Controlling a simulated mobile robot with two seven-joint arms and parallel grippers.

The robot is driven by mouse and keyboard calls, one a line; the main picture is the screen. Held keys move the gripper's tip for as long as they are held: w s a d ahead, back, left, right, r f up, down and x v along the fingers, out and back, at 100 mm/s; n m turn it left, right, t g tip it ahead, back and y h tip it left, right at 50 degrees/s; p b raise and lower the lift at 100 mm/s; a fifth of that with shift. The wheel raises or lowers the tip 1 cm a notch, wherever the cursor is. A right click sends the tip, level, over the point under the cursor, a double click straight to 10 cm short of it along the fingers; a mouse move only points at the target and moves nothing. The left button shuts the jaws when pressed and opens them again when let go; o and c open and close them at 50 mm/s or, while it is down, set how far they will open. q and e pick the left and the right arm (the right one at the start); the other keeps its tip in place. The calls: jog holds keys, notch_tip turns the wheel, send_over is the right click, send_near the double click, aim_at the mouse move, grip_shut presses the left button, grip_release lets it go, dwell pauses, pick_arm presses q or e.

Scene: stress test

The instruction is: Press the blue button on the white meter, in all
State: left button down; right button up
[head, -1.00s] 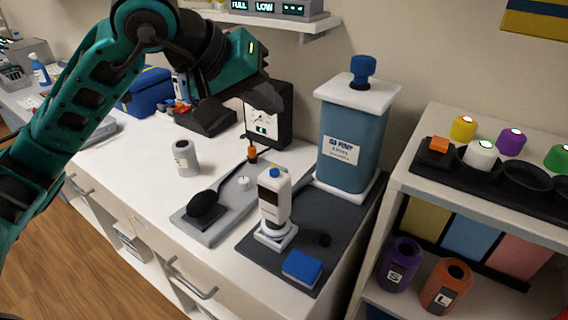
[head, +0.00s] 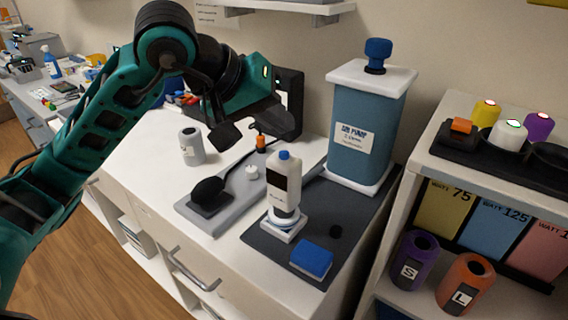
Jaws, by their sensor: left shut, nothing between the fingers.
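The white meter (head: 283,187) stands upright on a small white base on the dark grey mat, right of centre in the head view. Its blue button (head: 284,155) is on top, and a dark panel shows on its front. My left gripper (head: 279,113) is shut and empty. My right gripper is not in view.
A large blue pump container (head: 365,130) stands behind the meter to the right. A blue block (head: 312,258) lies on the mat in front. A grey plate with a black rounded object (head: 208,189) and a grey canister (head: 192,146) are left. A shelf (head: 405,195) stands right.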

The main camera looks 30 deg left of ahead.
aim_at(278, 159)
pick_arm(q)
notch_tip(278, 159, down, 2)
jog(key=shift+b, duration=0.55)
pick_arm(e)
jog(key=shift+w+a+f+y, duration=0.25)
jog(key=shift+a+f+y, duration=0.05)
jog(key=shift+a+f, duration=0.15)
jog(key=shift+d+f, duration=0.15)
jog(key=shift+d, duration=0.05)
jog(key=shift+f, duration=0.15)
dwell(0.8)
pick_arm(q)
jog(key=shift+f+b, duration=0.4)
jog(key=shift+b, duration=0.15)
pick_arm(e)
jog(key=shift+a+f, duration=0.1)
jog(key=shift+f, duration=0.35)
